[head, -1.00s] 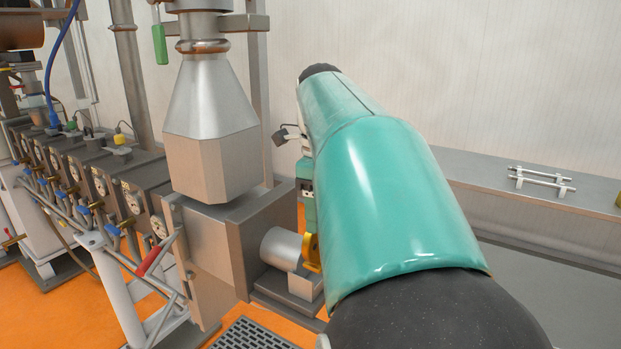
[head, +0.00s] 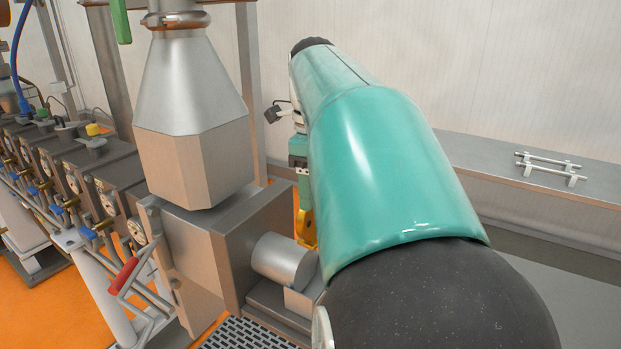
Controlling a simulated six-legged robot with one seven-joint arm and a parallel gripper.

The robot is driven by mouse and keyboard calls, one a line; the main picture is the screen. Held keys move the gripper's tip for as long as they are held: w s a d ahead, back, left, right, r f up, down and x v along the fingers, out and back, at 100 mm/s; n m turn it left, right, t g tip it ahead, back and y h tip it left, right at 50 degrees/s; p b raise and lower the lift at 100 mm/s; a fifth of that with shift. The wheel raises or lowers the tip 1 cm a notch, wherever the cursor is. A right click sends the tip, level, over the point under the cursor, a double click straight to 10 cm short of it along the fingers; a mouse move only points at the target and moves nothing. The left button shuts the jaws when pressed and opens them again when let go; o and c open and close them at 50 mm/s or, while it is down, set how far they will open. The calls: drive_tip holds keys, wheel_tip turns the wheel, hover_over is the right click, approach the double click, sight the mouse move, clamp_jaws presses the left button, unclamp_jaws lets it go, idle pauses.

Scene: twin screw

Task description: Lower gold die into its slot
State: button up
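The gold die (head: 305,229) shows as a small yellow-gold piece just right of and behind the silver cylinder, below my gripper. Only part of it shows; my teal arm and the machine hide the rest. My gripper (head: 302,199) is at the far end of the arm, with the die directly beneath it and seemingly in its grasp. The fingertips are small and partly hidden. I cannot make out the die's slot in this view.
The silver cylinder (head: 284,261) juts from the grey machine block (head: 215,250) beside the die. A metal hopper (head: 190,110) stands above the block. A red-handled lever (head: 124,275) is at the left. A grey ledge (head: 480,160) with a small rod rack (head: 549,168) runs along the wall.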

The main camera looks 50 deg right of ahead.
sight(305, 224)
drive_tip(key=shift+w+a+f, duration=0.15)
drive_tip(key=shift+w+a, duration=0.05)
drive_tip(key=shift+w, duration=0.1)
drive_tip(key=shift+s+f, duration=0.35)
drive_tip(key=shift+f, duration=0.8)
drive_tip(key=shift+s+d+f, duration=0.1)
drive_tip(key=shift+s+f, duration=0.15)
drive_tip(key=shift+s, duration=0.2)
drive_tip(key=shift+f, duration=0.3)
drive_tip(key=shift+w+f, duration=0.4)
drive_tip(key=shift+w, duration=0.05)
drive_tip(key=shift+s+f, duration=0.15)
drive_tip(key=shift+f, duration=0.15)
drive_tip(key=shift+s+f, duration=0.15)
drive_tip(key=shift+s, duration=0.1)
drive_tip(key=shift+w+f, duration=0.35)
drive_tip(key=shift+f, duration=0.05)
drive_tip(key=shift+s, duration=0.25)
drive_tip(key=shift+w, duration=0.2)
